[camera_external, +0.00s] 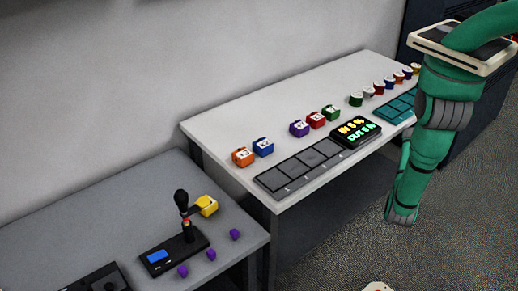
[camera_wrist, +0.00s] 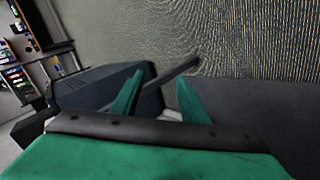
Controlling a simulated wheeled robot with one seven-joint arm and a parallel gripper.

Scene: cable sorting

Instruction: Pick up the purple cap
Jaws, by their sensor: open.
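Several small purple pieces are in the external view. Three small purple caps lie on the grey table: one at the front (camera_external: 183,271), one in the middle (camera_external: 211,254) and one near the right edge (camera_external: 235,234). They stand apart from each other. My gripper (camera_wrist: 160,84) shows in the wrist view with its two green fingers spread and nothing between them. It points toward the patterned floor and dark surfaces, and no purple cap can be made out there. In the external view my green arm hangs at the right, well away from the caps; its fingers cannot be made out.
A black stand with a lever (camera_external: 187,233) and a yellow block (camera_external: 207,205) are beside the caps. A white table (camera_external: 225,122) holds coloured blocks, including a purple one (camera_external: 299,128), a grey tray (camera_external: 303,165) and a lit display (camera_external: 356,132).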

